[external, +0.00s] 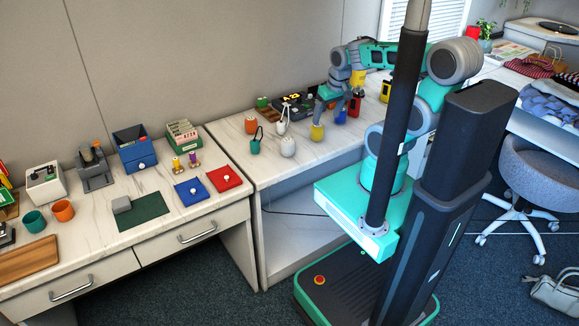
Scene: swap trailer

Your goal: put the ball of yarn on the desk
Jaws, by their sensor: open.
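I cannot single out the ball of yarn for certain. A small rounded whitish object (288,147) stands near the front of the marble-topped counter (290,180), but its texture is too small to read. A desk with drawers and a pale marble top (160,219) stands to the left, close beside that counter. My arm reaches over the counter from the right. My gripper (320,108) is small in this view, pointing down above or among the objects at the middle of the counter. It is open, and I see nothing held in it.
Near my gripper are a yellow object (318,132), a teal one with a loop (256,143), an orange one (251,125) and a dark tray (293,105). The desk holds a blue box (134,150), a green mat (137,213) and a red case (224,179).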

